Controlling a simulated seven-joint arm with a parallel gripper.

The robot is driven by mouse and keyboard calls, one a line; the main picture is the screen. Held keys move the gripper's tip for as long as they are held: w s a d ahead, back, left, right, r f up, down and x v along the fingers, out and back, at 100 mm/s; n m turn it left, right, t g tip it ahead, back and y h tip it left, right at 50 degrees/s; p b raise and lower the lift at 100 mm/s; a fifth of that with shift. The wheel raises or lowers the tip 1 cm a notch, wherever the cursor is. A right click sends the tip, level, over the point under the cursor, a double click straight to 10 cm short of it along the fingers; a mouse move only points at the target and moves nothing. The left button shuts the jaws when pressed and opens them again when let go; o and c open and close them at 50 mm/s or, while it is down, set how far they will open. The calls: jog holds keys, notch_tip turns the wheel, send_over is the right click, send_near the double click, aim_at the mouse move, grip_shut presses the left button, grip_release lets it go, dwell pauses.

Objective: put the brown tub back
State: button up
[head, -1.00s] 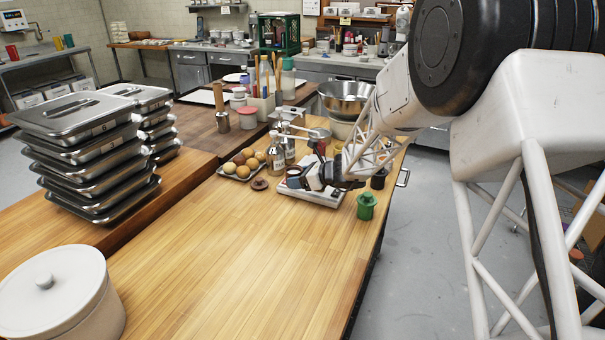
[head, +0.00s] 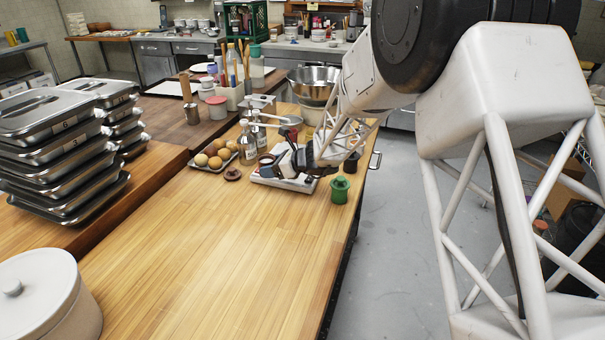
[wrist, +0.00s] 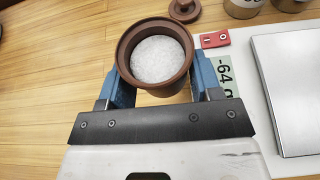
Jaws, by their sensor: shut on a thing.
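The brown tub (wrist: 124,58) is round and open-topped, filled with white grains, and looks upright in the wrist view. My gripper (wrist: 158,76) is shut on it, one blue finger on each side. In the head view my gripper (head: 278,160) is at the left part of the scale, with the tub's rim (head: 266,159) partly showing. The tub's base is hidden, so I cannot tell its height. A brown knobbed lid (head: 232,174) lies on the table left of the scale; it also shows in the wrist view (wrist: 184,9).
The white scale (head: 268,181) has a steel plate (wrist: 288,85) and a display (wrist: 225,75) that seems to read -64 g. A green tub (head: 340,190) stands to its right. Glass bottles (head: 247,146) and a tray of buns (head: 213,155) stand behind-left.

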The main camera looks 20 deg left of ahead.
jog(key=w+d+m+t, duration=0.1)
jog(key=w+d, duration=0.3)
jog(key=d, duration=0.3)
jog(key=w+d+r+m+t, duration=0.1)
jog(key=w+d, duration=0.3)
jog(key=d, duration=0.4)
jog(key=w+d+r+m+t, duration=0.1)
jog(key=w+d+m+t, duration=0.1)
jog(key=w+d, duration=0.3)
jog(key=d+t, duration=0.1)
jog(key=d, duration=0.2)
jog(key=shift+m+h, duration=0.3)
jog(key=shift+h, duration=0.1)
jog(key=shift+f, duration=3.05)
jog(key=shift+f, duration=1.9)
jog(key=shift+f, duration=0.15)
jog(key=o, duration=0.7)
jog(key=shift+o, duration=0.2)
